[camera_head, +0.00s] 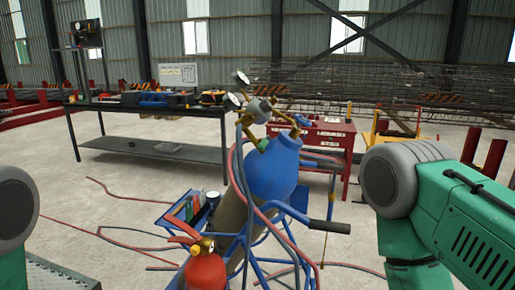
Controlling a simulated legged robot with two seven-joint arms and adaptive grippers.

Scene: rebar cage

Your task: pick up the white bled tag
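I cannot make out a white bled tag for certain in the head view. A white printed panel (178,74) stands upright at the back of the dark workbench, but I cannot tell whether it is related to the tag. Links of my own green and grey arms show at the left and right edges. Neither of my grippers is in view, so I cannot see what they hold.
A blue-topped gas cylinder (271,167) with gauges and hoses stands tilted on a blue cart close in front. A red fire extinguisher (205,272) is beside it. Hoses lie on the floor.

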